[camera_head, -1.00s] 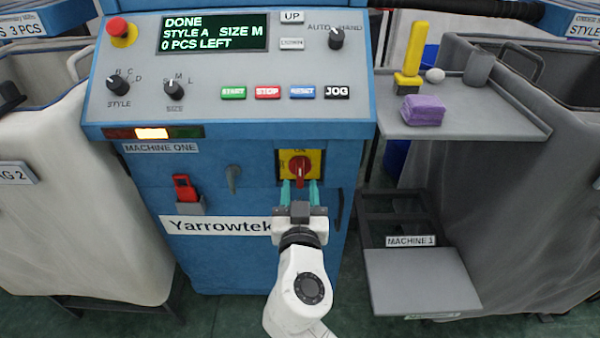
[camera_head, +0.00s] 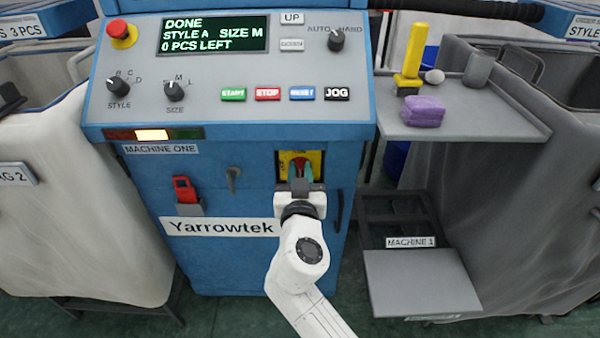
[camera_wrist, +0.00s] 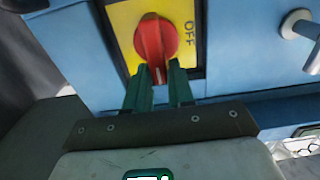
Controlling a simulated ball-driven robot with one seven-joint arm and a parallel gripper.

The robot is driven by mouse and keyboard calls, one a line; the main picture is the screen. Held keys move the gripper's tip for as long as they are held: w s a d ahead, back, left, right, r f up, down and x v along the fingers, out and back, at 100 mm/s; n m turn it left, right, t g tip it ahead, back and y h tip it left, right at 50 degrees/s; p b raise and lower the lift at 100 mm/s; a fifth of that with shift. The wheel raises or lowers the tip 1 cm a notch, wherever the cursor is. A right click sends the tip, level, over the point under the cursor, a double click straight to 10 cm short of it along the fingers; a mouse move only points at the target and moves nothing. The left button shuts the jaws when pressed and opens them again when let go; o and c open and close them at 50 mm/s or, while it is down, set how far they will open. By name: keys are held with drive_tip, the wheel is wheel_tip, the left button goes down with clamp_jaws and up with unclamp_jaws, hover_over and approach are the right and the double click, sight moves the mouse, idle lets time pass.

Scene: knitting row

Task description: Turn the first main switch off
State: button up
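The main switch is a red rotary knob (camera_wrist: 156,42) on a yellow plate (camera_wrist: 122,17), on the blue front of the machine labelled MACHINE ONE. "OFF" is printed at the plate's right side in the wrist view. The knob's grip bar points roughly down, away from "OFF". The red knob (camera_head: 299,168) is partly hidden by my fingers in the head view. My gripper (camera_wrist: 161,70) is at the plate, its two green fingers on either side of the bar's lower end. The fingers are close together and appear shut on it.
A red padlock-like piece (camera_head: 184,189) and a grey hook-like handle (camera_head: 233,178) are left of the switch. A dark vertical handle (camera_head: 339,210) is to its right. A grey shelf (camera_head: 470,122) with a purple bundle (camera_head: 423,111) juts out at right. A red emergency button (camera_head: 119,29) tops the panel.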

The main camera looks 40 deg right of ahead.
clamp_jaws()
drive_tip(key=shift+a, duration=0.1)
drive_tip(key=shift+w+a+f+n+p, duration=0.25)
drive_tip(key=shift+a+f+n+p, duration=0.15)
drive_tip(key=shift+n, duration=2.6)
drive_tip(key=shift+w+a+f+n+p, duration=0.25)
drive_tip(key=shift+f+n, duration=0.2)
drive_tip(key=shift+n, duration=2.55)
drive_tip(key=shift+w+a+f+n+p, duration=0.25)
drive_tip(key=shift+a+f+n+p, duration=0.15)
drive_tip(key=shift+n, duration=2.6)
drive_tip(key=shift+f, duration=0.1)
drive_tip(key=shift+o, duration=2.1)
unclamp_jaws()
